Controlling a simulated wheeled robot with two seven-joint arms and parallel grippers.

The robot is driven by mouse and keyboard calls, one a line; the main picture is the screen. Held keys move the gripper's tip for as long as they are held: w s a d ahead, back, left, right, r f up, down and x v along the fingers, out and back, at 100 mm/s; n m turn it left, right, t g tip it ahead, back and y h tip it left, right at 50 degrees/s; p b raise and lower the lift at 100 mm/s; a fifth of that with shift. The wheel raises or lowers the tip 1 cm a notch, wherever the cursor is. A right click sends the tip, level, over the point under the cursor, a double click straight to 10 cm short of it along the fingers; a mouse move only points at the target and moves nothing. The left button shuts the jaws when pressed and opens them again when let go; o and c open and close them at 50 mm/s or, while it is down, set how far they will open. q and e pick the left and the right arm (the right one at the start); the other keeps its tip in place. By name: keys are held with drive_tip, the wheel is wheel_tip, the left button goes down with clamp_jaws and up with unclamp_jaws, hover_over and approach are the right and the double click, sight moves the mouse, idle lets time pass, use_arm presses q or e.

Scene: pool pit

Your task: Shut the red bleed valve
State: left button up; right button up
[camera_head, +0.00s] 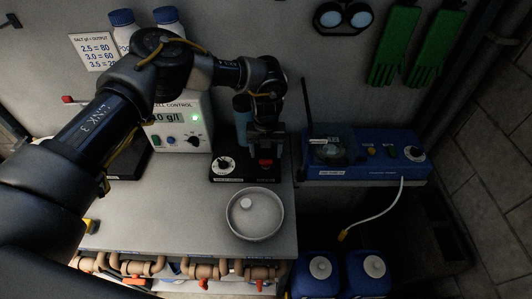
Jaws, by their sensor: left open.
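My left arm reaches in from the left, and its gripper (267,143) points down over the back right of a black device (240,176) on the bench. The gripper is open, with its dark fingers hard to make out against the dark device. A small red part (265,162) shows right at the fingertips; I cannot tell whether they touch it. Red handles (203,284) also sit on the brown pipework (228,268) below the bench's front edge. No label I can read says which is the bleed valve. My right gripper is not in view.
A white bowl (240,231) with a pale round piece stands in front of the black device. A cell control box (190,127) is behind my arm. A blue instrument (360,157) is to the right, its white cable hanging down. Blue canisters (318,284) stand low at the front right.

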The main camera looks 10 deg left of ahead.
sight(266, 160)
use_arm(q)
drive_tip(key=shift+f+p, duration=0.35)
drive_tip(key=shift+f, duration=1.25)
drive_tip(key=c, duration=1)
